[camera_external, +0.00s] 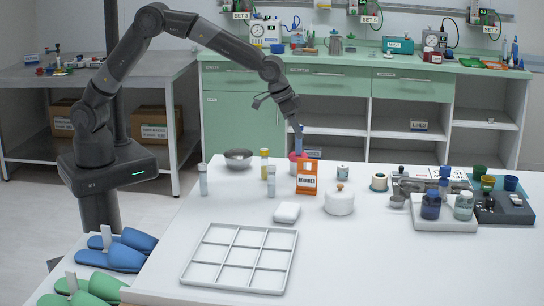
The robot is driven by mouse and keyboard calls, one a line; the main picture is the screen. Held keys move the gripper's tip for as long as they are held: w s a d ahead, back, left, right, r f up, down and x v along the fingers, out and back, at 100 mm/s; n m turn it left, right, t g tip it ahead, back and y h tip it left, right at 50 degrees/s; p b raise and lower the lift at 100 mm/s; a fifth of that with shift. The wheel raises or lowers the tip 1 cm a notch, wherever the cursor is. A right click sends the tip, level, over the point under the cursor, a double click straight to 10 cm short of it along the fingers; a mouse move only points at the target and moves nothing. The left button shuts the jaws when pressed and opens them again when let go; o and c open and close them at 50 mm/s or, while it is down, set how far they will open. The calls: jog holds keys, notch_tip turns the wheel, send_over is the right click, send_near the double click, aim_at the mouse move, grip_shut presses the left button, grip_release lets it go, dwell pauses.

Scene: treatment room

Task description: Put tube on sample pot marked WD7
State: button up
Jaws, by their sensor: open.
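My gripper (297,127) points down over the back of the white table, behind the orange box; its fingers are too small to make out clearly. A narrow bluish upright thing shows just below it, above a pink-red piece (293,157); I cannot tell whether the gripper touches either. A clear tube with a grey cap (203,182) stands at the table's left. Another clear tube (271,184) and a yellow-capped tube (264,163) stand left of the orange box. A small labelled white pot (343,171) stands right of it. No WD7 mark is readable.
An orange box (307,180), a white lidded jar (340,202) and a white block (287,212) stand mid-table. A grey bowl (238,158) is behind. An empty divided tray (193,272) lies in front. Bottles and equipment crowd the right; the front right is clear.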

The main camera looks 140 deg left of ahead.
jog(key=v, duration=0.8)
jog(key=shift+r, duration=0.2)
jog(key=s+d+r+m+t+h, duration=0.15)
jog(key=d+r, duration=0.25)
jog(key=d, duration=0.6)
jog(key=s+d+r+m, duration=0.2)
jog(key=d+r, duration=0.1)
jog(key=d, duration=0.6)
jog(key=s+d+r+m+t, duration=0.15)
jog(key=d+r, duration=0.25)
jog(key=d, duration=0.6)
jog(key=s+d+f+m+h, duration=0.2)
jog(key=s+d+f+m, duration=0.2)
jog(key=s+d, duration=1.5)
jog(key=m, duration=0.2)
jog(key=shift+s+d+f+m, duration=0.2)
jog(key=shift+d+m, duration=0.1)
